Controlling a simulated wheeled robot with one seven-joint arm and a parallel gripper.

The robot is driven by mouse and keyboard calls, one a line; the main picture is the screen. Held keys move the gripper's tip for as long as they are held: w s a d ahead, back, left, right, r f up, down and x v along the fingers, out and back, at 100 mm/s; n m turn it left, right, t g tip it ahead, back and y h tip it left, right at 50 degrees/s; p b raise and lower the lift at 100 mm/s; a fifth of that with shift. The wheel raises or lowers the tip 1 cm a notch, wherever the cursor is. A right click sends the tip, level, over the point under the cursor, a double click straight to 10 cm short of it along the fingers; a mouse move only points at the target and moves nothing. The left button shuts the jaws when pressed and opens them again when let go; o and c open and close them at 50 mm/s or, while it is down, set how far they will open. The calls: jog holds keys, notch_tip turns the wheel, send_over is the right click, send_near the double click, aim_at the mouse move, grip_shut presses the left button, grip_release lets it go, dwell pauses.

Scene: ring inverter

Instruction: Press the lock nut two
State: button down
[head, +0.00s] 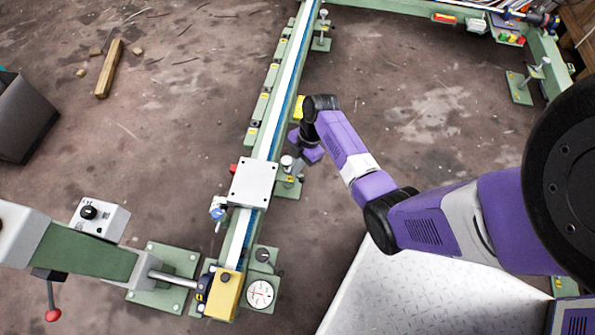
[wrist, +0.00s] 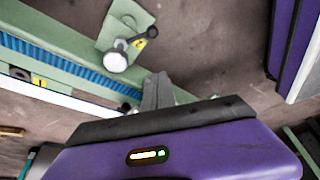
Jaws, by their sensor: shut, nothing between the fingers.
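The lock nut two appears to be the round silver-topped knob (wrist: 117,58) on a green foot plate (wrist: 130,22) in the wrist view. A yellow tag, seemingly marked 2, and a black-ended lever lie beside it. What looks like the same knob (head: 288,162) stands beside the rail in the head view. My gripper (head: 306,150) is just above and right of it in that picture. In the wrist view my grey fingers (wrist: 157,90) are together and empty, below and right of the knob, with a visible gap.
A long green rail (head: 257,150) with a blue rack strip runs beside my arm. A white block (head: 253,184) sits on it near the knob. A dial gauge (head: 260,292) and a yellow block (head: 228,293) stand at its near end. Open floor lies right of the rail.

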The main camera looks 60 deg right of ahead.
notch_tip(320, 180, down, 9)
jog(key=b, duration=0.6)
jog(key=shift+d+f+b, duration=0.15)
jog(key=shift+d+b, duration=0.2)
jog(key=shift+d, duration=0.05)
